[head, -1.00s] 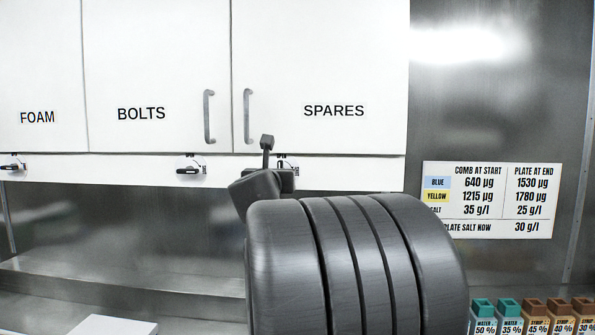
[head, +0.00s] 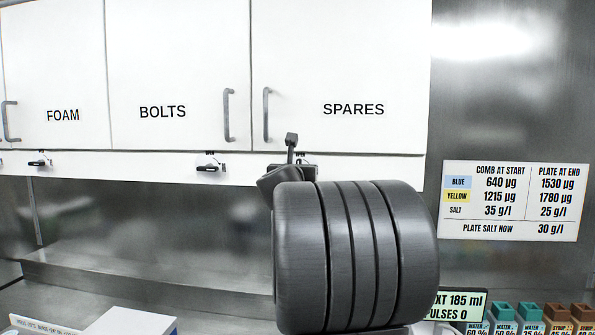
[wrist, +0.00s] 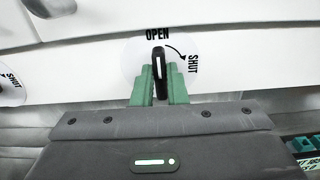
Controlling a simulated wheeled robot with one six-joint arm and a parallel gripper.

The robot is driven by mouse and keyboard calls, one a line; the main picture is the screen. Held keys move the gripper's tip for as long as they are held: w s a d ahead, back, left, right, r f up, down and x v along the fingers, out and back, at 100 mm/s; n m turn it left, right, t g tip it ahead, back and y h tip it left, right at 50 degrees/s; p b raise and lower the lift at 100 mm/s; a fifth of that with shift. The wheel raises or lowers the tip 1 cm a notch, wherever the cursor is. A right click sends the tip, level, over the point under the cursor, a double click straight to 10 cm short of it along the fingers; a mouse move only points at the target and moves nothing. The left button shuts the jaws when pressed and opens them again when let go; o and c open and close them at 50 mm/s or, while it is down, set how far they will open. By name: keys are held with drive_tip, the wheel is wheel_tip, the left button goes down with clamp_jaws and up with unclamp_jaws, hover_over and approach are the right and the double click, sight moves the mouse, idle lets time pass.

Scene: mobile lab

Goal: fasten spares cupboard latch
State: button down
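The spares cupboard door (head: 345,60) is flush with its neighbours and labelled SPARES. Its latch (wrist: 159,68) is a dark lever with a pale stripe on a white disc marked OPEN and SHUT. In the wrist view the lever stands upright below OPEN; SHUT is to the right along a curved arrow. My gripper (wrist: 160,92) has its green fingers close against both sides of the lever, with no clear gap. In the head view my gripper (head: 291,155) is at the rail below the spares door, and my arm hides the fingers and most of that latch.
The bolts latch (head: 209,166) and foam latch (head: 40,163) are on the same rail to the left. Door handles (head: 267,115) stick out above. A sign (head: 515,200) is on the right wall. Bottles (head: 530,315) and a white box (head: 130,322) are below.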

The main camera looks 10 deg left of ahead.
drive_tip(key=shift+f+m+b, duration=0.1)
drive_tip(key=shift+m+b, duration=0.2)
drive_tip(key=shift+b, duration=0.05)
drive_tip(key=shift+d+f+m+b, duration=0.15)
drive_tip(key=shift+m+b, duration=1.95)
drive_tip(key=shift+m, duration=0.75)
drive_tip(key=shift+d+f+m+b, duration=0.15)
drive_tip(key=shift+m+b, duration=1.9)
drive_tip(key=shift+m, duration=0.85)
drive_tip(key=shift+d+f+m+b, duration=0.15)
drive_tip(key=shift+m+b, duration=1.95)
drive_tip(key=shift+m, duration=0.75)
drive_tip(key=c, duration=1.4)
unclamp_jaws()
drive_tip(key=shift+c, duration=0.2)
